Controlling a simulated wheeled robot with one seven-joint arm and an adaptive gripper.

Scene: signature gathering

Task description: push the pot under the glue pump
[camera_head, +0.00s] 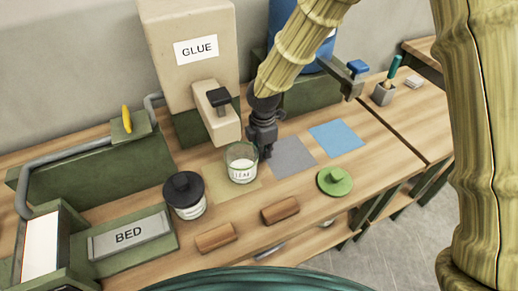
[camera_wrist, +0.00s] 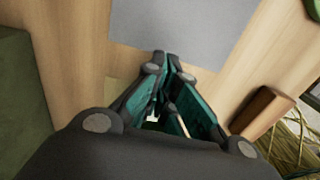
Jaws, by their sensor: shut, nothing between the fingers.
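The pot, an open glass jar with pale contents and a label (camera_head: 241,164), stands upright on the tan mat in the head view. The glue pump is a beige box marked GLUE (camera_head: 192,75) with a spout (camera_head: 226,127) and a black knob. The pot shows just below and slightly right of the spout in the picture; I cannot tell if it is exactly beneath. My gripper (camera_head: 266,153) is shut and empty, pointing down close at the pot's right side; contact is unclear.
A black-lidded jar (camera_head: 185,197) stands left of the pot. A grey mat (camera_head: 292,157), a blue mat (camera_head: 336,138) and a green lid (camera_head: 334,181) lie to the right. Brown blocks (camera_head: 215,238) (camera_head: 280,210) lie in front.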

